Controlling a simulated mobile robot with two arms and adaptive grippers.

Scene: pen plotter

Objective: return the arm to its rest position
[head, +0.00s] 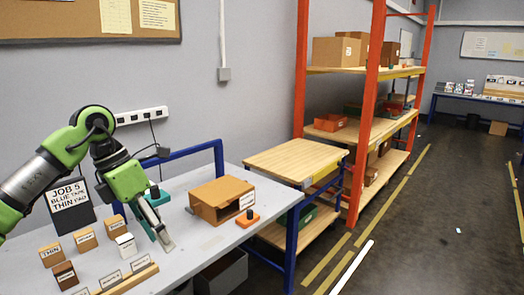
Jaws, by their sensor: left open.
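My left arm, green and grey, comes in from the left and bends down over the grey table (205,240). Its gripper (164,238) points down above the table, open, with nothing seen between its fingers. A grey fingertip shows beside a small white box (126,244); whether it touches the tabletop I cannot tell. A teal piece (158,198) shows just behind the gripper; whether it is part of the gripper is unclear. My right gripper is not in view.
A black sign (70,205) reading "JOB 5 BLUE TAPE THIN" stands left, partly near my arm. Small labelled boxes (85,239) and a card rack (130,278) surround the gripper.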

